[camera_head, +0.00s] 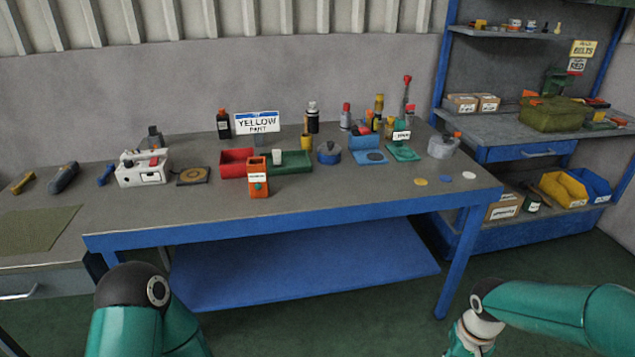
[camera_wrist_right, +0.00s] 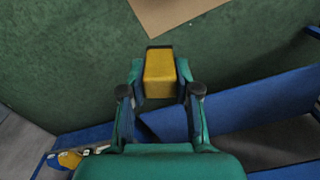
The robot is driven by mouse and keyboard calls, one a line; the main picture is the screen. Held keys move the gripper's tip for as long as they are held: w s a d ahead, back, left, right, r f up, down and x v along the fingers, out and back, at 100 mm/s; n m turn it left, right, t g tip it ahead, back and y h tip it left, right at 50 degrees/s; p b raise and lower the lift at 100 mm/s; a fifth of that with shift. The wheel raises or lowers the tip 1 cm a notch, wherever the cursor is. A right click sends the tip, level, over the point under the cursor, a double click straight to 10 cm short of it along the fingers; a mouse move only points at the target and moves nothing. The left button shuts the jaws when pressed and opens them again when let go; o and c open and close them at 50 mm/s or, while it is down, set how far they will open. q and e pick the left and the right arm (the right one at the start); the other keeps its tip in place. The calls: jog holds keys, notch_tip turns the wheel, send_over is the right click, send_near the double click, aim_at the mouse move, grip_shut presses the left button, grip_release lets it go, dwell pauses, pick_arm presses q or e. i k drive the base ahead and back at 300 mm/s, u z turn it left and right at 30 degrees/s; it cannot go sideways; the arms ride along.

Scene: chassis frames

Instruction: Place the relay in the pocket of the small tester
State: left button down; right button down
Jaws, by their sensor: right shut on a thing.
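My right gripper (camera_wrist_right: 160,84) is shut on a yellow block with a dark end, seemingly the relay (camera_wrist_right: 160,66), in the right wrist view. It is held in the air over green floor. I cannot tell which is the small tester, and no pocket is readable. My left gripper is out of view.
The grey workbench (camera_head: 350,198) has a blue frame. A red tray (camera_head: 232,168), a green tray (camera_head: 290,167), a blue pot (camera_head: 329,153) and several bottles stand on it. Its front right is mostly clear. A shelf unit (camera_head: 500,124) stands at the right.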

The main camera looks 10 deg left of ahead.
aim_at(257, 168)
jog(key=u, duration=1.05)
jog(key=i, duration=0.9)
jog(key=u, duration=0.2)
